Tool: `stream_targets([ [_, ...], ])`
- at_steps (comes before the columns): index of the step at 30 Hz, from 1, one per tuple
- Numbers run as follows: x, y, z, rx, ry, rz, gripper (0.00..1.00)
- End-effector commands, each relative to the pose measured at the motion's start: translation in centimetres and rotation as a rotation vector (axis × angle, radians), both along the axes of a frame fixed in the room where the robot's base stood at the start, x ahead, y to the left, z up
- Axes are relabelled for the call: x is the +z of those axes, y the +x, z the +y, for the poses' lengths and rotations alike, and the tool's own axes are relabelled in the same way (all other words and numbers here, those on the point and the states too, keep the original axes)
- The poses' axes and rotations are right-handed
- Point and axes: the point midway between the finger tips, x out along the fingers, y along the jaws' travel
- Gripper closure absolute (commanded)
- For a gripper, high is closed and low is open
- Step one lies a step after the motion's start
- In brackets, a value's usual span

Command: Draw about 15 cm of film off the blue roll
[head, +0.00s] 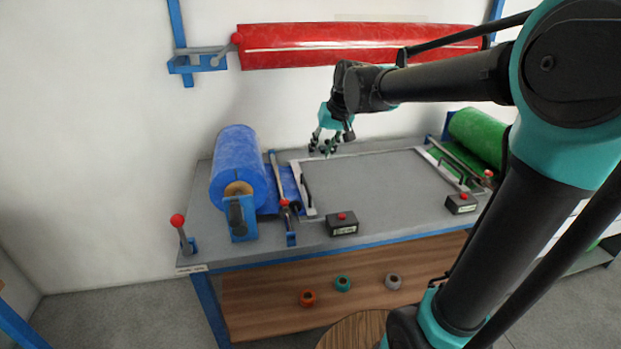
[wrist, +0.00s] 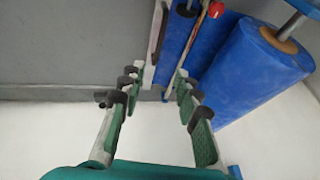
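The blue roll (head: 237,165) sits in its holder at the left end of the grey table; it also shows in the wrist view (wrist: 255,75) at the right. A short flap of blue film (head: 268,203) lies on the table to the right of the roll, partly under a long bar (head: 279,180) with a red knob; the film shows in the wrist view (wrist: 207,48) too. My gripper (head: 325,150) is above the table's back edge, right of the roll and apart from it. In the wrist view its fingers (wrist: 158,82) are spread with nothing between them.
A pale bar with a black handle (head: 303,182) stands right of the film. Black boxes with red buttons (head: 342,223) sit along the front. A green roll (head: 478,135) is at the right end, and a red roll (head: 350,46) hangs above. The table's middle is clear.

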Motion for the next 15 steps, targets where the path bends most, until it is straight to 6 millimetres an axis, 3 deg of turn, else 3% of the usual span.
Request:
stream_targets([
  [15, -8.9, 3.1, 2.7, 0.0, -0.001, -0.001, 0.67],
])
